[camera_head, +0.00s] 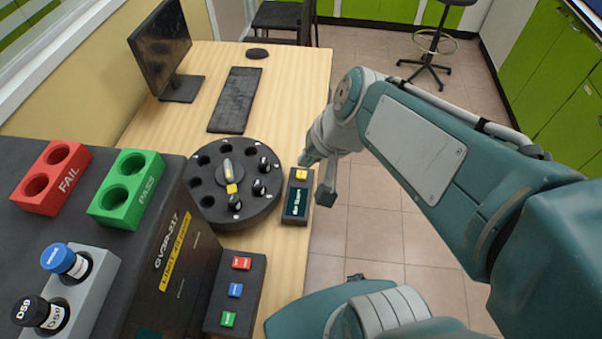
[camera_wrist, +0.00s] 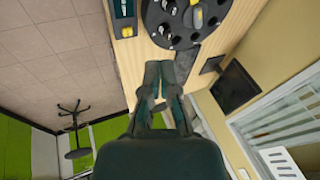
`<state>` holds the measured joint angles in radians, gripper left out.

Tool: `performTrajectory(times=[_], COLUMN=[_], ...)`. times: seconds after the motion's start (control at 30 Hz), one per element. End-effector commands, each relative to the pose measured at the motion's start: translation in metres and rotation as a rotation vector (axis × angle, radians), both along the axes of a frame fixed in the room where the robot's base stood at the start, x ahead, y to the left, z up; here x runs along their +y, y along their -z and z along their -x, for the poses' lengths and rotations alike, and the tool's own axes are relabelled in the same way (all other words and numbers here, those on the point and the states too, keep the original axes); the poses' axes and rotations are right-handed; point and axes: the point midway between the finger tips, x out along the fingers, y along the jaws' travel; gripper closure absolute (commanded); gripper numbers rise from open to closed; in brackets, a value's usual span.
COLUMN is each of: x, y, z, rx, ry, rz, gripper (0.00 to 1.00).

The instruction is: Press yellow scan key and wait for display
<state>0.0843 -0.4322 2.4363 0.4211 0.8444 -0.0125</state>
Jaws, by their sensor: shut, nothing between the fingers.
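The yellow scan key (camera_head: 301,174) is on the far end of a small dark scanner box (camera_head: 289,218) at the right edge of the wooden table. The box's display (camera_head: 296,203) is lit with small text that I cannot read. My gripper (camera_head: 308,160) is shut and empty, near the far end of the box, close to the yellow key. Whether it touches the key cannot be told. In the wrist view the gripper fingers (camera_wrist: 158,68) point toward the table, and the scanner box (camera_wrist: 123,10) is at the top, apart from them in the picture.
A round black carousel (camera_head: 214,214) holding several small vials stands left of the scanner box. A keyboard (camera_head: 235,100) and a monitor (camera_head: 163,45) are farther back. A box with red, blue and green buttons (camera_head: 227,305) is in front. Open floor lies right of the table (camera_head: 295,75).

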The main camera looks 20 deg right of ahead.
Motion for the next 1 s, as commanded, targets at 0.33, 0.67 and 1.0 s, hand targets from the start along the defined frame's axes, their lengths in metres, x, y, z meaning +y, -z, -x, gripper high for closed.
performTrajectory(times=[0.33, 0.67, 1.0], x=[0.008, -0.001, -0.027], y=[0.035, 0.078, 0.134], z=[-0.052, -0.101, -0.145], rx=[0.126, 0.227, 0.312], ry=[0.24, 0.519, 0.841], rz=[-0.277, -0.512, -0.708], gripper=[1.0, 1.0, 1.0])
